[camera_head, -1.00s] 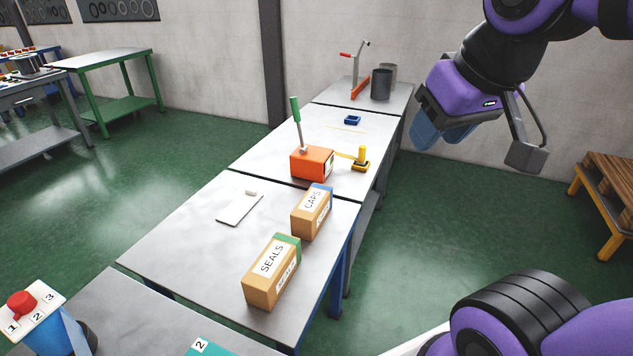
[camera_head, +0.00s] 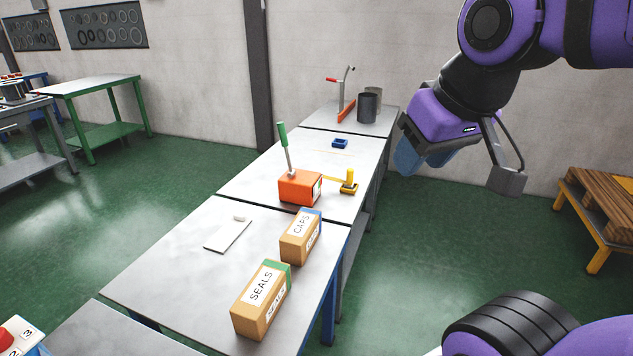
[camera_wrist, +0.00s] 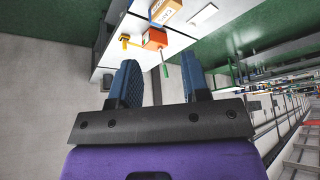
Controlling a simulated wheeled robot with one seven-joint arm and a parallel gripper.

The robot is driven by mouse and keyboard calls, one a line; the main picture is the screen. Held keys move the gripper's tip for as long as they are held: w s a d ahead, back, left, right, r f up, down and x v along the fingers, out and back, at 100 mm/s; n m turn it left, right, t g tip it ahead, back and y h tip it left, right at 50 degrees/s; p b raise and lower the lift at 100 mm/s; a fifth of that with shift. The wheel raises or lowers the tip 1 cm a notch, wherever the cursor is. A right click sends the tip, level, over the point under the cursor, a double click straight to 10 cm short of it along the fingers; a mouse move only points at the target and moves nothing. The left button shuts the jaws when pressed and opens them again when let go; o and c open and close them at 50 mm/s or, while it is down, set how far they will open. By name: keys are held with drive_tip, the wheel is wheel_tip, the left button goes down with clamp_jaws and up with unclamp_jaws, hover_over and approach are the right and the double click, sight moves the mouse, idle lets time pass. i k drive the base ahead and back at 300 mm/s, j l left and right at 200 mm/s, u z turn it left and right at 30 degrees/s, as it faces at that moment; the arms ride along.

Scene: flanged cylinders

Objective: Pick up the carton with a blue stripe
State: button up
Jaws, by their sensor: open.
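The carton with a blue stripe (camera_head: 300,237) is a brown box labelled CAPS, standing near the right edge of the nearer grey table. A second brown carton, labelled SEALS with a green stripe (camera_head: 262,300), stands just in front of it. In the wrist view the blue-striped carton (camera_wrist: 165,11) shows at the top, partly cut off. My gripper (camera_head: 425,158) is up in the air to the right of the tables, well away from both cartons. In the wrist view its two blue fingers (camera_wrist: 161,85) are apart with nothing between them.
An orange box with a green-handled lever (camera_head: 299,188) and a yellow post (camera_head: 349,182) stand behind the cartons. A white clipboard (camera_head: 228,233) lies to their left. A wooden pallet (camera_head: 603,195) stands at right.

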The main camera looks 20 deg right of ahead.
sight(295, 243)
drive_tip(key=i+l+u, duration=0.4)
drive_tip(key=l, duration=0.15)
drive_tip(key=l+u, duration=0.25)
drive_tip(key=i+l+u, duration=0.2)
drive_tip(key=l, duration=0.15)
drive_tip(key=k, duration=0.1)
